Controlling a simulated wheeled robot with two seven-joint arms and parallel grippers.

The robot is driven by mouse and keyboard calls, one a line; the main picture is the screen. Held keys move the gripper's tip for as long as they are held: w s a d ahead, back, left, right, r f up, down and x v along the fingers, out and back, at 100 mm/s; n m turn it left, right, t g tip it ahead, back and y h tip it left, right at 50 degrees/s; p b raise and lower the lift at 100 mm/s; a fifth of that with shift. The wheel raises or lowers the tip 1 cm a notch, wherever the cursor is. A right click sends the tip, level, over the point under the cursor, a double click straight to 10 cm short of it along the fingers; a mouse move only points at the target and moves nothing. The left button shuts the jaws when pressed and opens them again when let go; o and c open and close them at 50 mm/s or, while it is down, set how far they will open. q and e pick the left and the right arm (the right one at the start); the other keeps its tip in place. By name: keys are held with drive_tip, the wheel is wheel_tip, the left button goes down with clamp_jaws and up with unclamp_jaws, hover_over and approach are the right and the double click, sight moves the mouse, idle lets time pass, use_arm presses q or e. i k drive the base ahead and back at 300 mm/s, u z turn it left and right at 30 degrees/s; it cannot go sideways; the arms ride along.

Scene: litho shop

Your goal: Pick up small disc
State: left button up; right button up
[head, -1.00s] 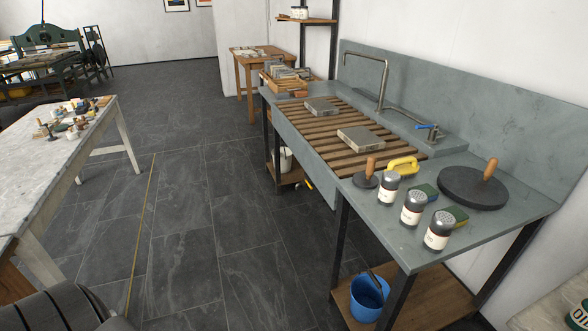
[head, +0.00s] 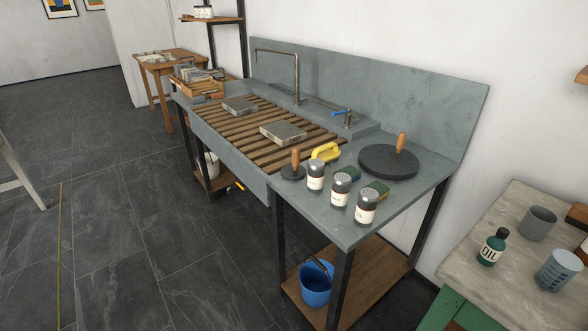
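The small disc (head: 293,172) is dark with an upright wooden handle. It stands on the grey sink counter, just left of the first shaker jar and in front of the yellow-handled tool. A larger dark disc (head: 388,161) with a similar wooden handle lies further right on the same counter. Neither of my grippers shows in the head view.
Wooden slats (head: 262,138) carry two stone blocks to the left. A blue bucket (head: 315,285) stands on the lower shelf. The floor (head: 170,255) in front is clear.

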sight(294, 172)
drive_tip(key=u, duration=1.6)
drive_tip(key=i, duration=1.35)
drive_tip(key=z, duration=3.4)
